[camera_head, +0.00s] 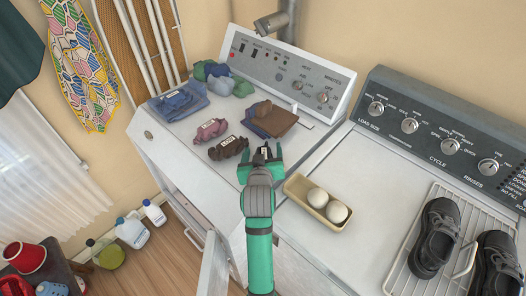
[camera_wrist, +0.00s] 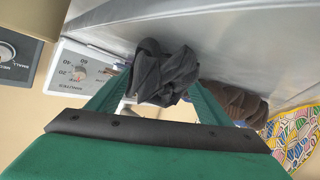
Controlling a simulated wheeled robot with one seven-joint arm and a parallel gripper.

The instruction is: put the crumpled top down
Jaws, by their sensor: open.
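A dark grey-black crumpled top (camera_wrist: 166,72) lies between the two green fingers of my gripper (camera_head: 262,154) in the wrist view. In the head view only a small dark piece of it with a pale tag (camera_head: 264,152) shows between the fingertips; my gripper hides the rest. My gripper is open around the top, low over the front part of the left machine's white lid (camera_head: 205,168). The top seems to rest on this lid, but its underside is hidden.
A brown crumpled garment (camera_head: 228,148) and a mauve one (camera_head: 210,130) lie left of my gripper. Folded blue clothes (camera_head: 180,103), a green and grey pile (camera_head: 222,80) and a brown stack (camera_head: 276,119) lie behind. A tan tray (camera_head: 296,187) with two white balls stands right.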

